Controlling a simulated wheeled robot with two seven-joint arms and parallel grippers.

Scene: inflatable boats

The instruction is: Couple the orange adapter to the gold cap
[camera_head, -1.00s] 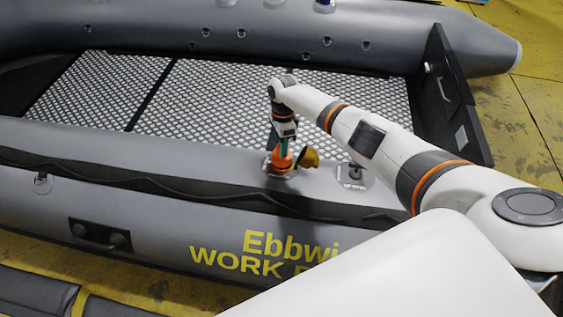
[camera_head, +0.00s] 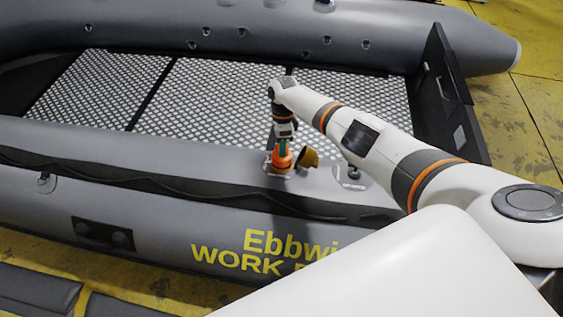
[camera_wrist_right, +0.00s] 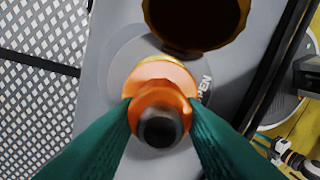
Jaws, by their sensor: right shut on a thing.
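The orange adapter (camera_wrist_right: 160,108) is a round piece with a dark stub in its middle. My right gripper (camera_wrist_right: 160,112) is shut on it with green fingers, one on each side. In the head view the adapter (camera_head: 282,160) is low at the near boat tube, below my right gripper (camera_head: 283,148). The gold cap (camera_head: 309,158) is tilted just right of the adapter. In the wrist view the cap (camera_wrist_right: 195,22) is a large dark gold cup at the top. The adapter hides what is directly under it, so I cannot tell whether it touches the fitting there. My left gripper is not in view.
A grey disc with lettering (camera_wrist_right: 118,65) surrounds the spot under the adapter. Another fitting (camera_head: 352,173) sits on the near tube (camera_head: 150,150) to the right. The boat's patterned floor (camera_head: 210,95) lies behind my arm.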

